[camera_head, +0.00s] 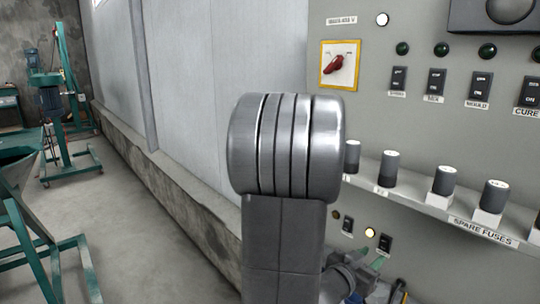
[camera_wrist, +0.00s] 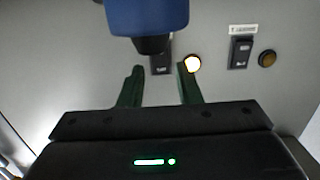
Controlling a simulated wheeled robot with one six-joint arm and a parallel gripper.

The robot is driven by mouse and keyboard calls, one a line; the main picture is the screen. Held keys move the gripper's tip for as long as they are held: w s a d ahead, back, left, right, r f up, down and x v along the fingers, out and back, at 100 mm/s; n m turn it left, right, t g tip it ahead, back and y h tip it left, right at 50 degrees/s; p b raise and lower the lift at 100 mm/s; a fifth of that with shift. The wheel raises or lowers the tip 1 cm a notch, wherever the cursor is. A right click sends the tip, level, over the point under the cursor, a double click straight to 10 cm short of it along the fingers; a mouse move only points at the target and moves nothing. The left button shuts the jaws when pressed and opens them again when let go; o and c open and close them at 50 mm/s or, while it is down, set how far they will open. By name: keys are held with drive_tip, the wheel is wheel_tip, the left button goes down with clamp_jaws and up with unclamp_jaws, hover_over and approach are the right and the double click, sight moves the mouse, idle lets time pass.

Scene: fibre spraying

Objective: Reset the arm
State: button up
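My gripper (camera_wrist: 159,86) shows in the wrist view with its two green fingers apart and nothing between them. The fingers point at the grey control panel (camera_wrist: 90,60), and a black rocker switch (camera_wrist: 160,65) and a lit lamp (camera_wrist: 192,63) appear beyond the tips. I cannot tell how far the tips are from the panel. In the head view, my gripper (camera_head: 376,262) is low, in front of the lower panel, partly hidden by my arm. My arm's large metal joint fills the middle of that view.
The panel's shelf (camera_head: 410,192) holds several spare fuses. A red rotary switch (camera_head: 340,63) and several rocker switches are above. A blue and black object (camera_wrist: 147,18) hangs close above the fingers. Open floor (camera_head: 150,240) and green machinery (camera_head: 60,110) lie left.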

sight(383, 246)
drive_tip(key=x, duration=0.3)
drive_tip(key=p+x, duration=0.1)
drive_tip(key=shift+w+d+r, duration=0.15)
drive_tip(key=shift+w+d, duration=0.05)
drive_tip(key=shift+d, duration=0.1)
drive_tip(key=shift+a+r+p, duration=0.1)
drive_tip(key=shift+r+p, duration=0.05)
drive_tip(key=shift+p, duration=0.8)
drive_tip(key=shift+g+y+p, duration=0.3)
drive_tip(key=shift+p, duration=0.15)
drive_tip(key=y+p, duration=0.1)
drive_tip(key=p, duration=0.3)
drive_tip(key=g+p, duration=0.1)
drive_tip(key=p, duration=0.3)
drive_tip(key=shift+s+r+g+y, duration=0.1)
drive_tip(key=shift+r+g+y, duration=0.2)
drive_tip(key=shift+r+y, duration=0.1)
drive_tip(key=v, duration=1.3)
drive_tip(key=shift+s+a+f, duration=0.2)
drive_tip(key=shift+a, duration=0.1)
